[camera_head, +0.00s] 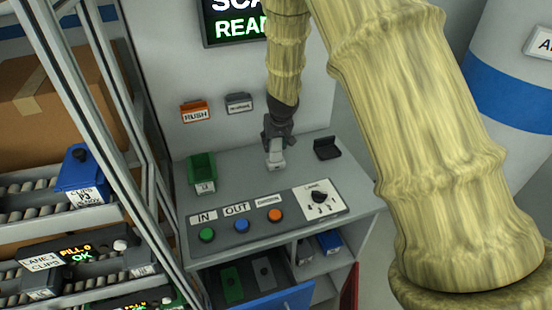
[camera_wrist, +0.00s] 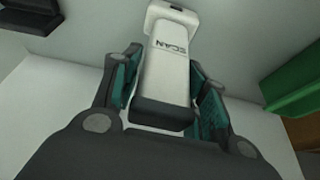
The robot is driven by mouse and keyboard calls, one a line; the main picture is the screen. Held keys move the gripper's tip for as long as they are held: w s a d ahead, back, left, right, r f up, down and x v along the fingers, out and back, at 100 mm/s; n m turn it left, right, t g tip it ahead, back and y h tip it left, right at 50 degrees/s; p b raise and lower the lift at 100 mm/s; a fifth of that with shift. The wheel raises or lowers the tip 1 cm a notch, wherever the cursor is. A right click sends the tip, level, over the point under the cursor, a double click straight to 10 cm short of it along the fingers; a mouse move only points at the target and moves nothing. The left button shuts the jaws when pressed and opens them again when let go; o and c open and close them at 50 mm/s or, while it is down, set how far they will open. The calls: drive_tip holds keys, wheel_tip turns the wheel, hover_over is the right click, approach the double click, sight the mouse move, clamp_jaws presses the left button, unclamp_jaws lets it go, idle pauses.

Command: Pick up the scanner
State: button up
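The scanner (camera_wrist: 167,75) is white, with a dark end and the word SCAN on it. In the wrist view its handle lies between the two teal-padded fingers of my gripper (camera_wrist: 168,88). The pads are close on both sides; whether both touch it is unclear. In the head view my gripper (camera_head: 277,142) points down at the bench, and the pale scanner (camera_head: 277,161) shows just below it. Whether the scanner rests on the bench or is slightly raised cannot be told.
On the grey bench (camera_head: 235,185) are a green bin (camera_head: 202,168), a black holder (camera_head: 327,148) and a button panel (camera_head: 255,224). A roller rack (camera_head: 95,140) stands left. Below is an open drawer (camera_head: 285,300). A drum (camera_head: 515,85) stands right.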

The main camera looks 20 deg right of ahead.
clamp_jaws()
drive_tip(key=shift+r, duration=0.1)
